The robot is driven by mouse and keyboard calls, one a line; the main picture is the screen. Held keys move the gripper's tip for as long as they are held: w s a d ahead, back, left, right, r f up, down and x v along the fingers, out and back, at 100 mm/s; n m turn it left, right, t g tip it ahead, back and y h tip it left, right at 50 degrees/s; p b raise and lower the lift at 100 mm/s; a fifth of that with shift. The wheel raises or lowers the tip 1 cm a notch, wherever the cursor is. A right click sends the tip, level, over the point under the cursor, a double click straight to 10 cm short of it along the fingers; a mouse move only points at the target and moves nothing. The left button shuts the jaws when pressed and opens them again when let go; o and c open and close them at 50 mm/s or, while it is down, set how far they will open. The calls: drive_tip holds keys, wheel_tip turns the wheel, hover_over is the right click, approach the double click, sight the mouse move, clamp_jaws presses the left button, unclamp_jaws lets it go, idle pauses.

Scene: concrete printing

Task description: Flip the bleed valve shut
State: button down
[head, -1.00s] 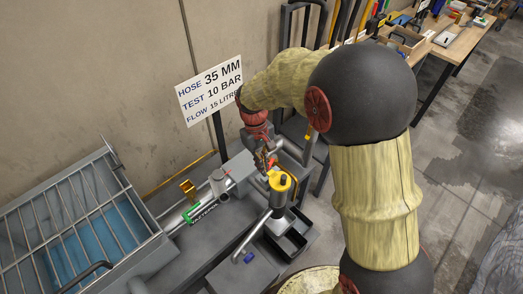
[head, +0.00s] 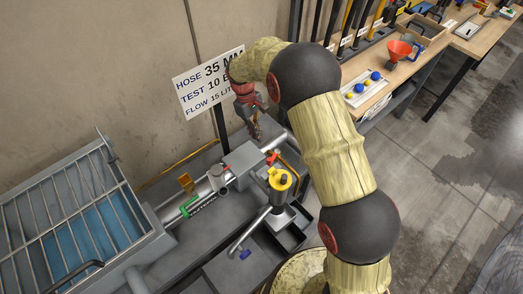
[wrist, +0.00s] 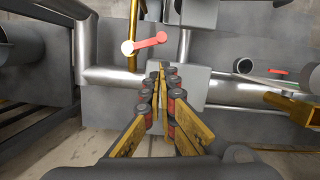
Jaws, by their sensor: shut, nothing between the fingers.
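A small red lever (head: 271,157), which looks like the bleed valve's handle, sits by the pipe and the grey block. In the wrist view the red lever (wrist: 150,43) has a pale round end and lies nearly crosswise, beside a thin yellow tube (wrist: 133,30). My gripper (head: 257,136) is above the pipework, behind and left of the lever in the head view. In the wrist view my gripper (wrist: 160,70) has its fingertips together, empty, just below the lever in the picture and apart from it. Whether the valve is open or shut is unclear.
A yellow-topped hand pump (head: 280,180) with a long grey handle stands close in front. A grey block (head: 243,165) and a steel pipe with a green tag (head: 188,206) lie to the left. A sign (head: 211,84) and wall stand behind.

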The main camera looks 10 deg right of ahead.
drive_tip(key=b+x, duration=0.3)
drive_tip(key=x, duration=0.7)
